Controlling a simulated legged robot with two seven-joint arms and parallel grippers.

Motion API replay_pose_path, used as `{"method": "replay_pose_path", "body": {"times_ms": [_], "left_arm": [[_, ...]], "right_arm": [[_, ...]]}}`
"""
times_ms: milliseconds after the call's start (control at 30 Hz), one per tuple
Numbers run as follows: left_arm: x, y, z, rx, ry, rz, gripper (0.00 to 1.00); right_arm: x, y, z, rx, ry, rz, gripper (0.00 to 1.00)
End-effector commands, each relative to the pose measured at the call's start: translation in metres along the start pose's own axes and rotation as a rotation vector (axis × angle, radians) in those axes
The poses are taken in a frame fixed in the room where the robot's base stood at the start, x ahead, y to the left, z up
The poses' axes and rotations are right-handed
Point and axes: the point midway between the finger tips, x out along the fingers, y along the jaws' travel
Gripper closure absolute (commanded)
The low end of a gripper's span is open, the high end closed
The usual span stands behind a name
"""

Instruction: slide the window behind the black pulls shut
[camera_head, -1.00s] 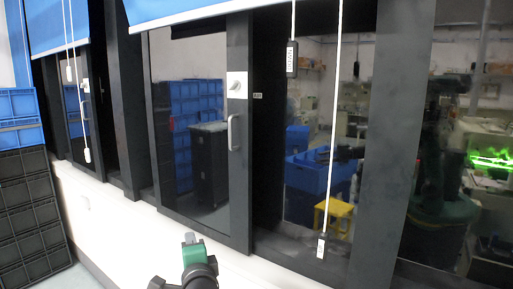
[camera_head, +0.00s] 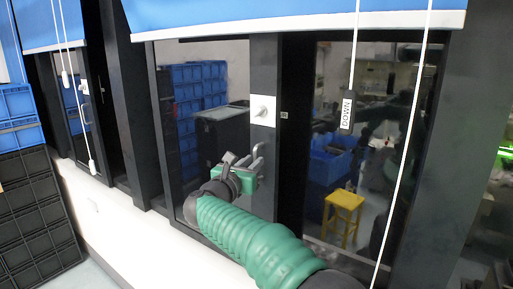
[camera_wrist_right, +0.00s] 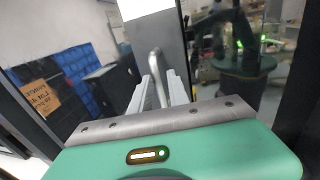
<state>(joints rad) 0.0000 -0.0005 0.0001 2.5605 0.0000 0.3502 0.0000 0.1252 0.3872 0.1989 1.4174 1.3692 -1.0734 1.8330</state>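The sliding window panel (camera_head: 220,85) has a dark frame and a metal bar handle (camera_head: 258,153) on its right upright, below a white latch plate (camera_head: 263,112). A pull cord with a black tag marked DOWN (camera_head: 347,112) hangs to the right of this upright, in front of the window bay. My right gripper (camera_head: 254,163) is at the handle. In the right wrist view, its two pale fingers (camera_wrist_right: 161,90) are apart, with the handle (camera_wrist_right: 156,65) between them. I cannot tell whether they touch it. My left gripper is not in view.
Blue blinds (camera_head: 300,15) hang above the windows. A white cord (camera_head: 408,150) hangs at the right. Stacked blue and black crates (camera_head: 30,190) stand at the left. A yellow stool (camera_head: 344,212) stands in the room beyond. A white ledge (camera_head: 125,225) runs below the windows.

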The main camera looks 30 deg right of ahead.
Motion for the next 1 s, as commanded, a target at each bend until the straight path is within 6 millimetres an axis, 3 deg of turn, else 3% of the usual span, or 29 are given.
{"method": "replay_pose_path", "body": {"times_ms": [33, 233, 467, 667, 1000], "left_arm": [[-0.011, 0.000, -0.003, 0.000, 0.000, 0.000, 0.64], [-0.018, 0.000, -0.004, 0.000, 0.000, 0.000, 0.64], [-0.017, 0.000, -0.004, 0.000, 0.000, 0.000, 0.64], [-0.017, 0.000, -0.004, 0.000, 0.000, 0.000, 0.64], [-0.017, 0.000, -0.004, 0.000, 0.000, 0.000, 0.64]], "right_arm": [[0.011, 0.000, 0.004, -0.003, 0.002, -0.002, 0.79], [0.030, -0.001, 0.001, -0.001, 0.000, 0.000, 0.79], [0.030, -0.002, 0.001, 0.000, -0.002, 0.000, 0.79], [0.031, -0.001, 0.000, -0.001, -0.001, 0.000, 1.00], [0.031, -0.001, -0.001, -0.002, 0.001, 0.000, 1.00]]}}
